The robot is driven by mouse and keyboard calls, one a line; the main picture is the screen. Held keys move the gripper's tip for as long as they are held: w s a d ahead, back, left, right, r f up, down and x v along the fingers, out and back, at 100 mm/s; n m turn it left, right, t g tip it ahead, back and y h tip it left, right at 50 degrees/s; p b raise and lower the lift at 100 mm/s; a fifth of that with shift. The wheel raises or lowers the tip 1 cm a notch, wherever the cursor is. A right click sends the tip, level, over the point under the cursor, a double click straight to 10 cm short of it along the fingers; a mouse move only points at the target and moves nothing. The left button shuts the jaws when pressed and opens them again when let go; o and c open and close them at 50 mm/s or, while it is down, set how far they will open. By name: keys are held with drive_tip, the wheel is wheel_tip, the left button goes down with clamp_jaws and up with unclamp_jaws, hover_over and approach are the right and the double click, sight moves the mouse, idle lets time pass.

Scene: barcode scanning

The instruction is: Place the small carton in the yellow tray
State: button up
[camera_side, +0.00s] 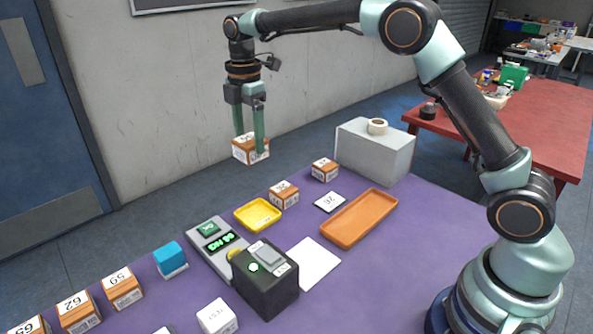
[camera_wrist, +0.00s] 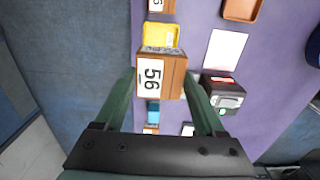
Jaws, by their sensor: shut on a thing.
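My gripper (camera_side: 250,143) is shut on a small orange-brown carton (camera_side: 245,155) with white labels and holds it in the air. In the wrist view my gripper (camera_wrist: 160,82) has a finger on each side of the carton (camera_wrist: 174,80), and its label reads 56. The yellow tray (camera_side: 257,214) lies on the purple table, lower than the carton in the side view. In the wrist view the yellow tray (camera_wrist: 160,35) shows just beyond the carton, which hides its near part. The visible part of the tray is empty.
An orange tray (camera_side: 359,218), a grey box (camera_side: 375,150) with a tape roll (camera_side: 377,126), and a black device (camera_side: 265,282) stand on the table. Two cartons (camera_side: 284,195) (camera_side: 325,169) sit right of the yellow tray. A grey panel (camera_side: 216,246) with a green display lies left of it.

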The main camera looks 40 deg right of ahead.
wheel_tip(320, 180, down, 17)
drive_tip(key=shift+f, duration=0.2)
idle(0.3)
drive_tip(key=shift+f, duration=0.1)
drive_tip(key=o, duration=1.5)
